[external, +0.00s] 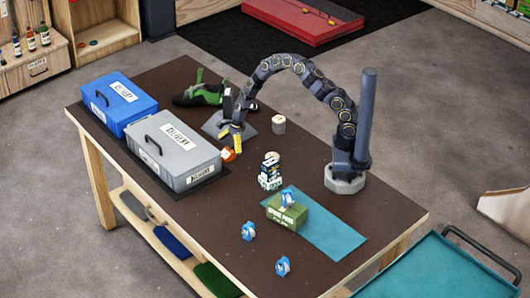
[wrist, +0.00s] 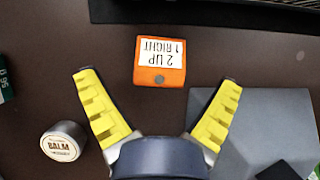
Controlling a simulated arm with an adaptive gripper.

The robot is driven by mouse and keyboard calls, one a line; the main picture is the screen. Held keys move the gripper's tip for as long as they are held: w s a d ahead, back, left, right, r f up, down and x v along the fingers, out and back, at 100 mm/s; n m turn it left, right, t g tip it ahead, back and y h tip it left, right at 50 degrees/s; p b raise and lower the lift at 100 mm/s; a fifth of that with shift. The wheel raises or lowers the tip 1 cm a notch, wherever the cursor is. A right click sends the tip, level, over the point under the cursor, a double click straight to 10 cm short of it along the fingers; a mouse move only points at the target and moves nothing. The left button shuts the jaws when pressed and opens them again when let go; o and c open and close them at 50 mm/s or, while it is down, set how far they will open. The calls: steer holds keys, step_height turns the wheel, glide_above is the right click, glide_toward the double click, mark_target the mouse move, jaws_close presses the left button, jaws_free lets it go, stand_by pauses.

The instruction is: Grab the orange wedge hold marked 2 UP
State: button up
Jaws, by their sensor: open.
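The orange wedge hold (external: 228,155) lies on the brown table next to the front right corner of the grey box. In the wrist view the orange hold (wrist: 160,80) shows a white label reading "2 UP 1 RIGHT", upside down. My gripper (external: 231,141) is close to the hold in the external view. In the wrist view my gripper (wrist: 158,84) has its yellow fingers spread wide and empty. The hold sits centred between them, at and beyond the fingertips, with a gap on each side.
A balm tin (wrist: 62,143) lies near the left finger. A grey mat (wrist: 272,108) is right of the gripper. The grey box (external: 178,155) and blue box (external: 118,101) stand at the left. A green box (external: 287,213) and blue-white items stand toward the front.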

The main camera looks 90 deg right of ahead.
mark_target(228, 154)
steer(key=shift+x, duration=1.5)
steer(key=shift+d, duration=0.1)
steer(key=c, duration=1.2)
steer(key=shift+r, duration=0.1)
